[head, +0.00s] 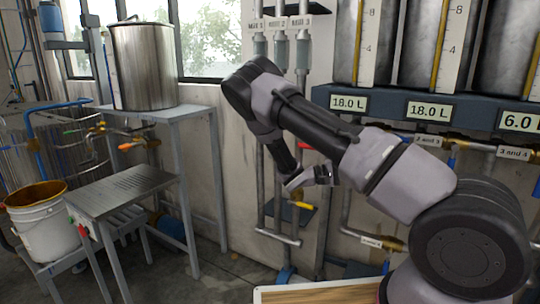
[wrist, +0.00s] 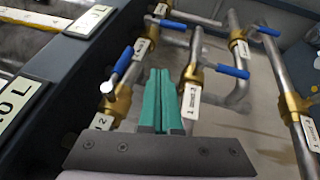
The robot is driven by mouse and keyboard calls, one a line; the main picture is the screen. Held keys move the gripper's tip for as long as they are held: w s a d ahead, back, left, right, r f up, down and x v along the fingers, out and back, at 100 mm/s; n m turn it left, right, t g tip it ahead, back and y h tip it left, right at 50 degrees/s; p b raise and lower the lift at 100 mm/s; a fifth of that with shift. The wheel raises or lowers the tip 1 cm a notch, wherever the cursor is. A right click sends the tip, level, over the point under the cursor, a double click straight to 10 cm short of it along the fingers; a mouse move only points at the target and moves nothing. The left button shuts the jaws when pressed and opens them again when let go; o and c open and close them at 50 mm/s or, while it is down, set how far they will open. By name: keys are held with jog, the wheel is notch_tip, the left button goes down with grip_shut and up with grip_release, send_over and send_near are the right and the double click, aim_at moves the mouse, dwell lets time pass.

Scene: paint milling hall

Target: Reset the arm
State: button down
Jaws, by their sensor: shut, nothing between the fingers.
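My arm reaches up and left from the lower right of the head view, bends at the elbow and hangs down to my gripper (head: 325,174) in front of the pipes at the wall. In the wrist view the green fingers of my gripper (wrist: 160,73) are pressed together with nothing between them. They point toward pipes with brass valves and blue handles, and I see no contact with them. In the head view the fingers are small and partly hidden by the wrist.
Level tanks (head: 433,45) with readouts such as 18.0 L (head: 349,103) stand at upper right. Blue-handled valves (wrist: 233,71) and tagged pipes are close around my fingers. A steel pot (head: 145,65) stands on a grey stand at left; a white bucket (head: 45,228) is below.

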jog(key=s+a+r+m+g+y, duration=0.1)
jog(key=s+r+m+y, duration=0.15)
jog(key=s+y, duration=0.35)
jog(key=s+r+m+g+y, duration=0.1)
jog(key=s+r+y, duration=0.3)
jog(key=y, duration=0.3)
jog(key=s+a+r+t+y, duration=0.4)
jog(key=s+a+r+t, duration=0.1)
jog(key=r, duration=0.4)
jog(key=s+a+r+t+y, duration=0.4)
jog(key=s+r+t, duration=0.3)
jog(key=r, duration=0.3)
jog(key=shift+s+a+r+y, duration=0.15)
jog(key=shift+s+a+y, duration=0.2)
jog(key=shift+a, duration=0.35)
jog(key=shift+w+m, duration=0.1)
jog(key=shift+m, duration=0.15)
